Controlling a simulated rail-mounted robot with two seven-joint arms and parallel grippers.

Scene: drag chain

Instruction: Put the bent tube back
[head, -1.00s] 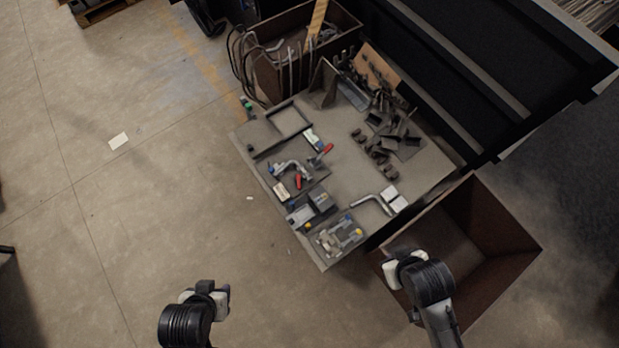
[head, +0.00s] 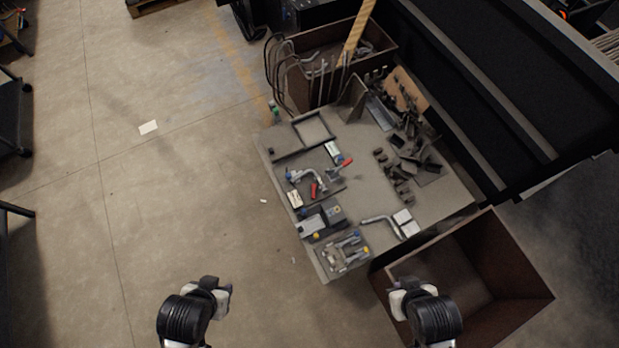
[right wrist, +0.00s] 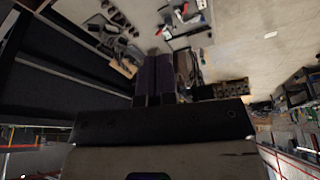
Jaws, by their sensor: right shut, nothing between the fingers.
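A silvery bent tube (head: 380,221) lies on the grey table (head: 352,190) in the head view, near its front right edge beside small white boxes. No gripper touches it. My right gripper (head: 396,294) is shut and empty in front of the table, by the near left wall of the brown bin. Its dark fingers (right wrist: 158,78) are together in the right wrist view, where I cannot make out the tube. My left gripper (head: 222,292) hangs over bare floor, left of the table and apart from everything; its fingers are too small to read.
An open brown bin (head: 520,315) stands right of the table, close to my right arm. The table also holds a tray of tools (head: 343,254), red-handled clamps (head: 313,190) and dark metal parts (head: 412,150). Another bin (head: 385,62) stands behind.

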